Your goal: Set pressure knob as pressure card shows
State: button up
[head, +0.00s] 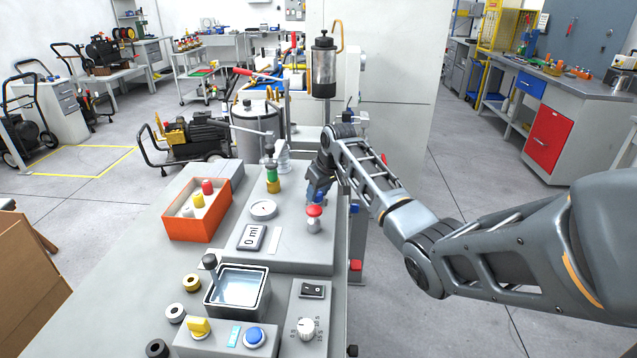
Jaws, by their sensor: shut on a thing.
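My gripper (317,194) points down at the right side of the raised grey panel, just behind the red mushroom button (314,212). It is shut on what seems to be the pressure knob, which the fingers and the button hide almost fully. Its pointer and marks cannot be seen. A round white-faced pressure gauge (263,209) lies to the left on the panel; its needle is too small to read. No card with a legible pressure value shows. A narrow white strip (274,243) on the panel has no readable marking.
A display (251,237) reads 0 ml. An orange bin (197,222) holds several coloured parts at left. In front are a square water basin (238,290), a yellow knob (199,326), a blue button (254,337), a white timer knob (306,328) and a black switch (313,290).

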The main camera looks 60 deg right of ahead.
jog(key=shift+a+r+m+h+p, duration=0.1)
jog(key=shift+m+h+p, duration=0.2)
jog(key=shift+m+p, duration=0.55)
jog(key=shift+w+m, duration=0.1)
jog(key=shift+m, duration=0.15)
jog(key=o, duration=1.1)
jog(key=shift+c, duration=0.2)
jog(key=v, duration=0.7)
jog(key=shift+r+b, duration=0.35)
jog(key=shift+b, duration=0.05)
jog(key=shift+a, duration=0.1)
